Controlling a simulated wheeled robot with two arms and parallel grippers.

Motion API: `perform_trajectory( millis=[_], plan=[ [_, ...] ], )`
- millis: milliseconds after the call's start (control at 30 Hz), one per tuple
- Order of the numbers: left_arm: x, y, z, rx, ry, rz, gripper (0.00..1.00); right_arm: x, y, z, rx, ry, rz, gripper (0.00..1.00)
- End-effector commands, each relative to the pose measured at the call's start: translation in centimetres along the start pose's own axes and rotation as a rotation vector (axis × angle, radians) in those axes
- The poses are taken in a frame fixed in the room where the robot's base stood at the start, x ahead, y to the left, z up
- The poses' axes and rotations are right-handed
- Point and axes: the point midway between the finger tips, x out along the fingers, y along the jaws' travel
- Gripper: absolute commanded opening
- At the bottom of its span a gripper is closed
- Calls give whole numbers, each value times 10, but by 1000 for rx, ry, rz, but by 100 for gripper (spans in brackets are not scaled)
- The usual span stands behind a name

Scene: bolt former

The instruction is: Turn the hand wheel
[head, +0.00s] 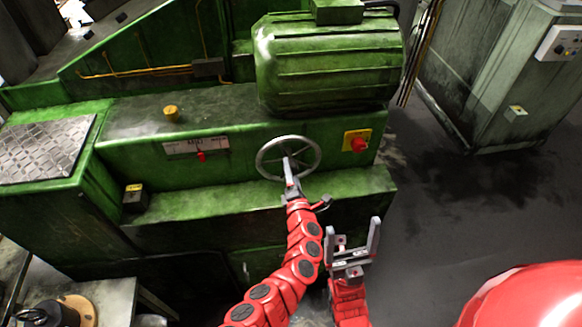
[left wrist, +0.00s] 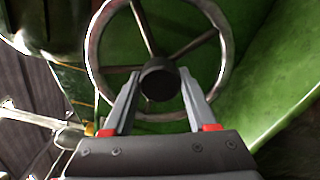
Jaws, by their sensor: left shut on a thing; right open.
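The hand wheel (head: 263,148), a grey metal ring with spokes, stands on the front of the green machine. It also shows in the left wrist view (left wrist: 227,45), where its spokes meet at a dark round hub (left wrist: 160,80). My left gripper (head: 288,163) is at the middle of the wheel. In the left wrist view its two fingers (left wrist: 160,95) lie on either side of the hub and are shut on it. The exact contact at the fingertips is hard to see. My right gripper (head: 353,238) is open and empty, below and right of the wheel.
The green machine (head: 240,205) has a ledge below the wheel. A red button on a yellow plate (head: 357,141) is right of the wheel, and a small red lever (head: 201,156) is left. A large green motor (head: 330,65) sits above. Open floor (head: 480,210) lies to the right.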

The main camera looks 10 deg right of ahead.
Motion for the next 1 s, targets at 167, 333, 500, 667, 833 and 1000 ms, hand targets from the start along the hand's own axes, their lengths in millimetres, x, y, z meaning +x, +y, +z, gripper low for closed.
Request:
perform_trajectory(
  millis=[167,333,500,667,833,1000],
  plan=[
    [0,2,2,96,-1,0,0,6,0,-1,0,0,0,88],
    [0,1,0,157,0,-1,0,8,0,-1,0,0,0,88],
    [0,0,1,184,-1,0,0,9,0,-2,0,0,0,88],
    [0,0,1,192,-2,1,0,9,0,-2,0,0,0,88],
    [0,0,1,191,-2,1,0,9,0,-2,0,0,0,88],
    [0,0,1,191,-2,1,70,9,0,-2,0,0,0,88]
  ],
)
